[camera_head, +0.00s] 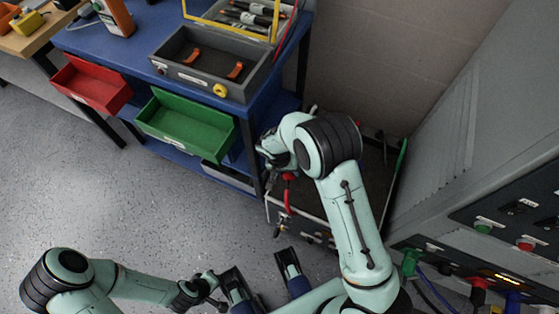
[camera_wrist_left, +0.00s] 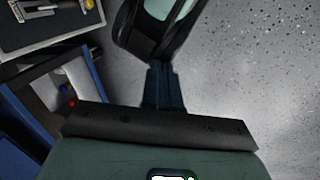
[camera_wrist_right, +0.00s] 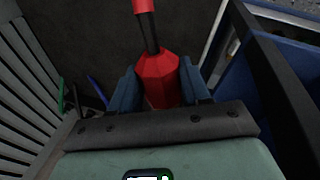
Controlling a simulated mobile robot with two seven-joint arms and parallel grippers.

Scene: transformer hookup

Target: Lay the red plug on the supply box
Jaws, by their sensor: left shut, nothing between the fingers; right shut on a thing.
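The red plug (camera_head: 289,177) is in my right gripper (camera_head: 277,160), over the near-left part of the supply box (camera_head: 345,188), which has a dark top and a pale rim. My right arm hides part of the box. In the right wrist view, the fingers (camera_wrist_right: 160,88) are shut around the plug's wide red body (camera_wrist_right: 158,72), with its narrower black and red end pointing away over a dark surface. I cannot tell whether the plug touches the box. My left gripper (camera_head: 212,284) is low over the floor; the left wrist view shows its fingers (camera_wrist_left: 165,86) shut and empty.
A blue workbench (camera_head: 130,45) with open red (camera_head: 92,84) and green (camera_head: 187,121) drawers stands left of the box. A grey tray (camera_head: 195,78) sits on it. A grey cabinet (camera_head: 455,135) with coloured plugs and cables stands right.

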